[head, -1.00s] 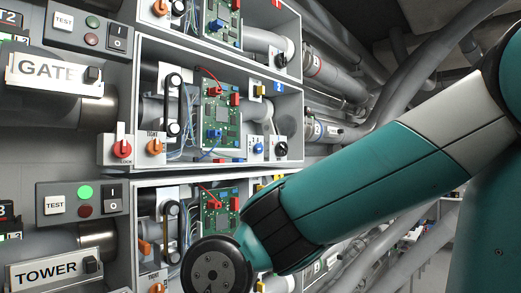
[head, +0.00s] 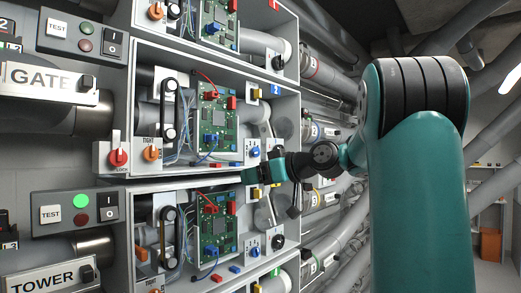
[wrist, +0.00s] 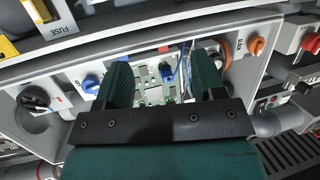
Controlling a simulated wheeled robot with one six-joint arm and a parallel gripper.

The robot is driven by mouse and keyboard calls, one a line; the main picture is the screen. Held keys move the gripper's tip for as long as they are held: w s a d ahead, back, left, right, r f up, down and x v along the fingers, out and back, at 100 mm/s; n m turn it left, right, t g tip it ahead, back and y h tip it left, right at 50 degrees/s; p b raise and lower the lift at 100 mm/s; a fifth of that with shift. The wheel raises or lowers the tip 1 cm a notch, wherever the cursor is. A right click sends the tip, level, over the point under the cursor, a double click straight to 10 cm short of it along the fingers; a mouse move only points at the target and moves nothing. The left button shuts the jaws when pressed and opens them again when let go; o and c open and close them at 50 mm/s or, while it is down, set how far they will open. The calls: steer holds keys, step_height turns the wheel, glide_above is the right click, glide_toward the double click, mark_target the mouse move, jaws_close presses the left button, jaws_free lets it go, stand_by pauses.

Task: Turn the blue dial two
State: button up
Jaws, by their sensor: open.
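A small blue dial (head: 255,151) sits on the white panel at the right end of the middle box, which bears a blue label 2 (head: 276,90). In the wrist view, which looks upside down, what appears to be this blue dial (wrist: 91,84) lies just outside the left finger. My gripper (head: 247,177) is below the dial in the head view, near the middle box's bottom edge.
A black dial (wrist: 36,99) is left of the blue dial in the wrist view; an orange dial (wrist: 257,46) is at right. The lower box has its own blue dial (head: 254,251). A box edge (wrist: 120,43) runs close beyond the fingertips in the wrist view.

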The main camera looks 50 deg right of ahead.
steer(key=s+d+r+t+h, duration=0.2)
steer(key=s+d+r, duration=0.15)
steer(key=d, duration=0.25)
steer(key=s+d+r+t+h, duration=0.1)
steer(key=s+d+r, duration=0.25)
steer(key=d, duration=0.25)
steer(key=p, duration=0.9)
glide_toward(258, 151)
steer(key=shift+m, duration=0.4)
steer(key=w, duration=0.8)
steer(key=shift+w+r, duration=0.1)
steer(key=shift+r, duration=0.15)
steer(key=shift+w+f+p, duration=0.2)
steer(key=shift+w+p, duration=0.15)
steer(key=shift+w, duration=0.2)
steer(key=c, duration=0.9)
